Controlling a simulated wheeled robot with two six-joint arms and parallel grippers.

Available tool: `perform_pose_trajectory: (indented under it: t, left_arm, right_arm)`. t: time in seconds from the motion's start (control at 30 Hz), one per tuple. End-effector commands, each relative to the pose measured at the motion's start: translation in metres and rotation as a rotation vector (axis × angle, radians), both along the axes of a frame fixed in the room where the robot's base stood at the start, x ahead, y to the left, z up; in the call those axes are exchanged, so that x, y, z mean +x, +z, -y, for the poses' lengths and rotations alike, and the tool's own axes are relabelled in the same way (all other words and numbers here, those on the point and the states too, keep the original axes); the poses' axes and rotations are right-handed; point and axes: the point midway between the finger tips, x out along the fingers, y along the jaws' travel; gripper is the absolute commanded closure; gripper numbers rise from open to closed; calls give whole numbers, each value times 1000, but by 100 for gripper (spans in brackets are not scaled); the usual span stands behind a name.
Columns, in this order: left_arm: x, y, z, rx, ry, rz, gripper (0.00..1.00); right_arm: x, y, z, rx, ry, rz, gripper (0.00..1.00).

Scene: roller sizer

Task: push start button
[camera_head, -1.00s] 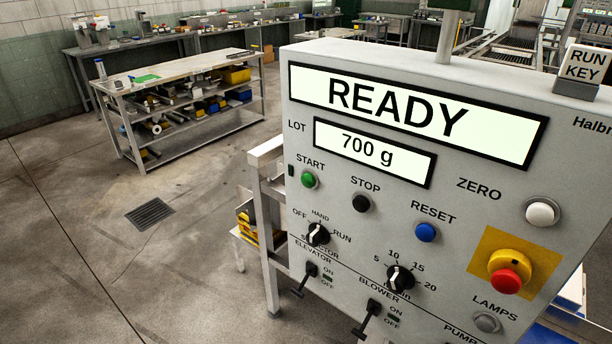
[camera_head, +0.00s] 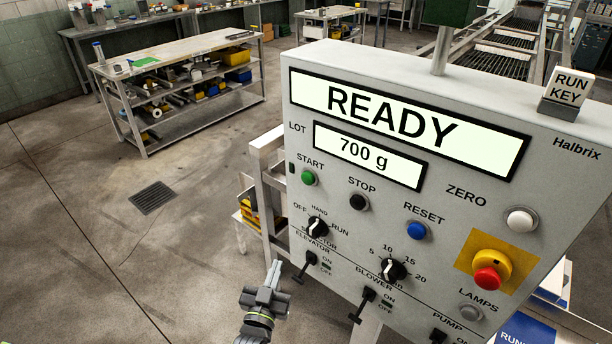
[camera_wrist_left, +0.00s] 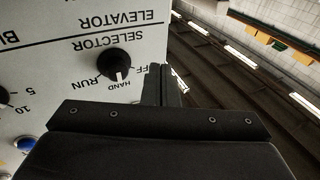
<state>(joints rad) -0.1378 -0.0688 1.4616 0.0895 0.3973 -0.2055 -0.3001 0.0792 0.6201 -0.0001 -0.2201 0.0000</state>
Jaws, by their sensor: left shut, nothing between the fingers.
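The green START button (camera_head: 308,177) is on the upper left of the grey control panel (camera_head: 450,190), under the START label. My left gripper (camera_head: 273,270) is shut and empty, below and left of the button, in front of the panel's lower left edge. In the left wrist view its shut fingers (camera_wrist_left: 161,85) point toward the panel beside the selector knob (camera_wrist_left: 114,64). The START button does not show in that view. My right gripper is not in view.
The black STOP button (camera_head: 359,202), blue RESET button (camera_head: 416,231), and red emergency stop (camera_head: 487,279) share the panel. The display (camera_head: 400,115) reads READY. A RUN KEY block (camera_head: 565,92) stands on top. Open floor lies left.

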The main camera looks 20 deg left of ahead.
Motion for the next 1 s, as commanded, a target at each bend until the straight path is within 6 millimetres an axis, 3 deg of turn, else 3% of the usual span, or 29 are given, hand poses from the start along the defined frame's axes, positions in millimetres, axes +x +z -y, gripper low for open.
perform_pose_trajectory:
  t: [0.03,0.2,0.4,0.6,1.0]
  left_arm:
    - [4,31,1,-1,7,63,100]
    - [6,110,2,4,36,257,100]
    - [0,173,0,4,65,414,100]
    - [-4,195,0,4,77,475,100]
    - [-3,195,0,4,77,477,100]
  right_arm:
    - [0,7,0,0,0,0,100]
    - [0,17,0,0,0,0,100]
    - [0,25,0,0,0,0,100]
    - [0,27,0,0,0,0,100]
    - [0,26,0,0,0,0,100]
